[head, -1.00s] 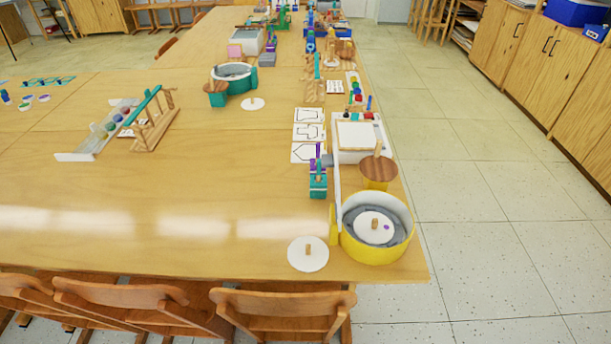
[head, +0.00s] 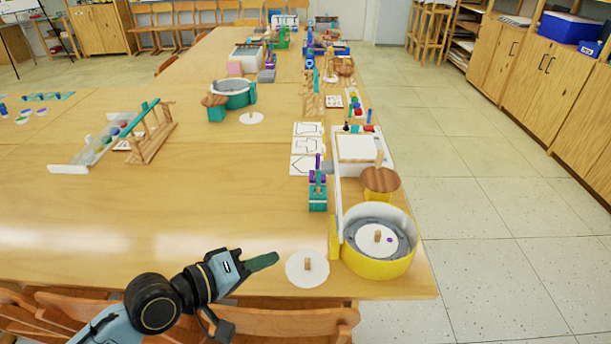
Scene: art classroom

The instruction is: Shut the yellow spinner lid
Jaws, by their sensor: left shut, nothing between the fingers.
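The yellow spinner (head: 378,265) is a round tub at the table's front right corner, open at the top. Inside it, a white disc (head: 370,243) with a wooden peg and a purple spot lies on a grey inner surface. A yellow part with a round wooden top (head: 381,181) stands just behind the tub. A loose white disc with a wooden knob (head: 307,268) lies flat on the table left of the tub. My left gripper (head: 272,261) is shut and empty, just left of the loose disc. My right gripper is out of view.
A teal and purple block stack (head: 318,192), white cards (head: 307,146) and a white tray (head: 358,148) stand behind the tub. A teal spinner (head: 233,92) is farther back. The table's middle (head: 220,190) is clear. Wooden chairs (head: 260,322) line the front edge.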

